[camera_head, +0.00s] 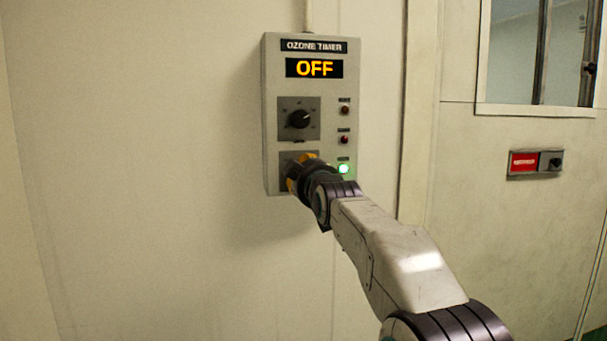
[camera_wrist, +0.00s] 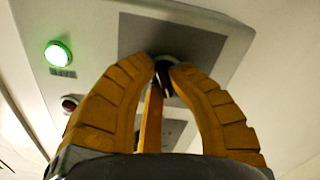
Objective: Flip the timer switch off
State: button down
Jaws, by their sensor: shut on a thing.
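The grey ozone timer box (camera_head: 272,110) is fixed to the wall, and its display (camera_head: 315,68) reads "OFF" in yellow. A black dial (camera_head: 299,119) sits on its upper plate. My gripper (camera_head: 296,172) is at the lower plate and hides the switch there in the head view. In the wrist view, the yellow fingers of my gripper (camera_wrist: 162,68) are closed at their tips around a dark switch knob (camera_wrist: 163,77) on the grey plate (camera_wrist: 190,45). A green lamp (camera_head: 343,169) is lit beside it; the lamp also shows in the wrist view (camera_wrist: 58,53).
Two unlit reddish lamps (camera_head: 344,139) sit on the box's right side. A conduit (camera_head: 309,15) rises from its top. To the right is a wall panel with a window (camera_head: 520,50) and a red-labelled switch (camera_head: 535,163). The wall left of the box is clear.

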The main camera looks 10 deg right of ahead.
jog(key=shift+a+r+n, duration=0.1)
jog(key=shift+r+n, duration=0.05)
jog(key=shift+n, duration=0.65)
jog(key=shift+r+n, duration=0.15)
jog(key=shift+n, duration=0.95)
jog(key=c, duration=1.4)
grip_release()
jog(key=shift+a+f, duration=0.1)
jog(key=shift+o, duration=1.1)
jog(key=shift+f, duration=0.1)
jog(key=s, duration=1.2)
